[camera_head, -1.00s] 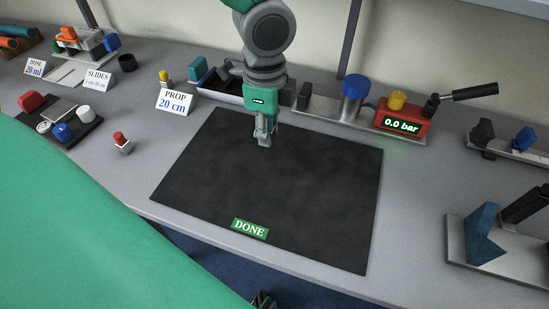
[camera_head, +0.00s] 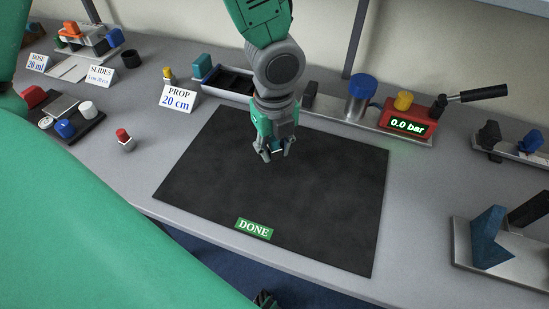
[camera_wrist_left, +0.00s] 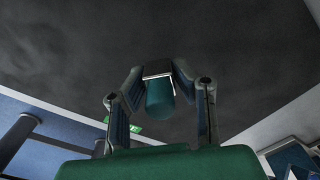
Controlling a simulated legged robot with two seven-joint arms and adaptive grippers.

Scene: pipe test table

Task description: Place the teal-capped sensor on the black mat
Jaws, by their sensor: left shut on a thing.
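My left gripper (camera_head: 273,152) is above the back middle part of the black mat (camera_head: 250,195). Its fingers are closed around the teal-capped sensor. In the left wrist view the sensor's teal cap (camera_wrist_left: 160,97) sits between the fingertips of the left gripper (camera_wrist_left: 160,88), with a pale edge and a dark part beyond it. In the head view the fingers hide most of the sensor. I cannot tell whether it touches the mat. The mat has a green DONE label (camera_head: 254,229) at its front edge. My right gripper is not clearly seen.
A red-topped piece (camera_head: 125,139) stands left of the mat, near the PROP sign (camera_head: 179,98). Behind the mat are a dark tray (camera_head: 228,82) and a red gauge box (camera_head: 405,121). A metal fixture with a blue wedge (camera_head: 490,238) is at right. The mat's front is clear.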

